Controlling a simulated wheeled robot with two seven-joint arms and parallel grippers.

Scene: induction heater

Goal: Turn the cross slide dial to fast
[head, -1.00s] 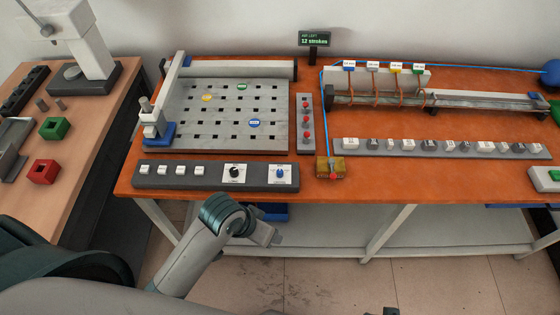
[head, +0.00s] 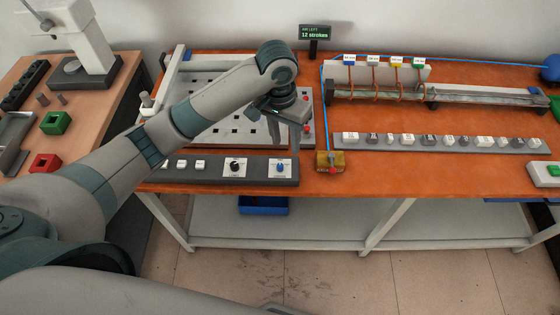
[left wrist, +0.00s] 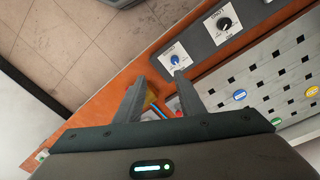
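Two dials sit on white label plates at the right end of the dark control strip (head: 215,179) along the table's front edge. One has a blue knob (head: 280,169), the other a black knob (head: 235,166). They also show in the left wrist view, blue (left wrist: 174,60) and black (left wrist: 224,24). The small print is too blurred to tell which is the cross slide dial or its setting. My left gripper (head: 288,143) hovers above and behind the blue dial, fingers pointing down. In the left wrist view its fingers (left wrist: 158,92) are apart and empty, with the blue dial just beyond them.
The perforated plate (head: 190,135) lies behind the strip, partly hidden by my left arm. A brass-coloured block (head: 330,162) with a blue hose stands right of the strip. A row of labelled switches (head: 440,143) lies farther right. A sign (head: 314,32) reads "12 strokes".

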